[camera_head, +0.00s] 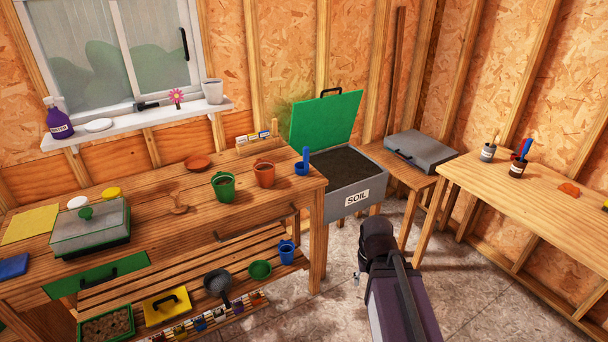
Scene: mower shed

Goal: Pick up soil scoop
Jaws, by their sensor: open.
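A small blue scoop (304,162), which looks like the soil scoop, is on the right end of the wooden workbench (160,225), its handle pointing up. It is just right of an orange pot (264,173). The open soil bin (345,199) labelled "SOIL" is right of it, full of dark soil. My dark arm reaches up from the bottom right. My gripper (360,292) is mostly hidden behind the arm, with only small tips showing at its left. It is open, low over the floor, well apart from the scoop.
A green pot (223,186) and a seed tray with a clear lid (90,227) are on the workbench. The bin's green lid (325,118) stands raised. A grey case (422,150) lies on the side table. Another table (530,200) is at the right. Concrete floor lies between.

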